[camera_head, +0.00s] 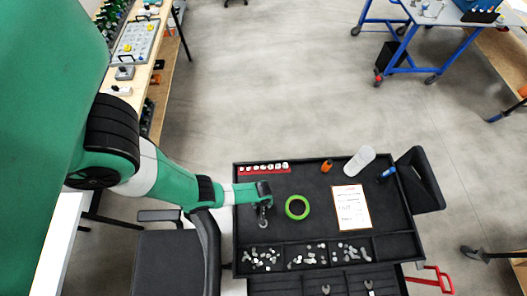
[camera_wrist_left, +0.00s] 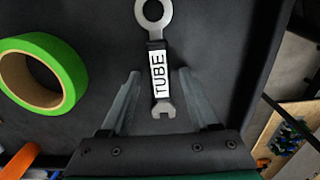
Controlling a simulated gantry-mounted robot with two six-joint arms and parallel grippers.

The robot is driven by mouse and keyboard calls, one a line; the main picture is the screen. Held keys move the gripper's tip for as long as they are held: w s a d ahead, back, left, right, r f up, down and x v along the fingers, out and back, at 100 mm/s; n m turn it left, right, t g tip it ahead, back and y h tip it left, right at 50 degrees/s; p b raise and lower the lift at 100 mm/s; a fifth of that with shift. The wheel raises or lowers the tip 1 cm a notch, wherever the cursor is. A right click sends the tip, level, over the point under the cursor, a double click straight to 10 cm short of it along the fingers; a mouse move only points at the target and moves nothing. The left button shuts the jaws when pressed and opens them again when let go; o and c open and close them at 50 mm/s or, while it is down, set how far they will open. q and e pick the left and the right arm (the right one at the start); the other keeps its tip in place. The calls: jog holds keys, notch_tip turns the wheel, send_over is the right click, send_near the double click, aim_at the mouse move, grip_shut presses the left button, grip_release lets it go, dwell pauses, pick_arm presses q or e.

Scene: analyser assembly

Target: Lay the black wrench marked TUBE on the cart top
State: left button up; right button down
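The wrench marked TUBE (camera_wrist_left: 158,72) has a black handle with a white label, a grey ring end at the top and a grey open jaw at the bottom in the left wrist view. It appears to lie on the black cart top (camera_head: 321,222). My left gripper (camera_wrist_left: 160,96) is open, with one finger on each side of the wrench and a gap to both. In the head view my left gripper (camera_head: 264,200) is over the left part of the cart top, and the wrench's ring end (camera_head: 263,222) shows below it. My right gripper is not in view.
A green tape roll (camera_head: 297,207) lies right of the wrench. A red rack (camera_head: 264,168), an orange item (camera_head: 327,166), a white bottle (camera_head: 359,161) and a paper sheet (camera_head: 351,207) are on the cart top. Small parts fill front compartments (camera_head: 375,246). Wrenches (camera_head: 326,289) lie in a lower drawer.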

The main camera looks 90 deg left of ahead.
pick_arm(q)
notch_tip(320, 180, up, 8)
jog(key=p, duration=0.8)
jog(key=shift+f, duration=0.1)
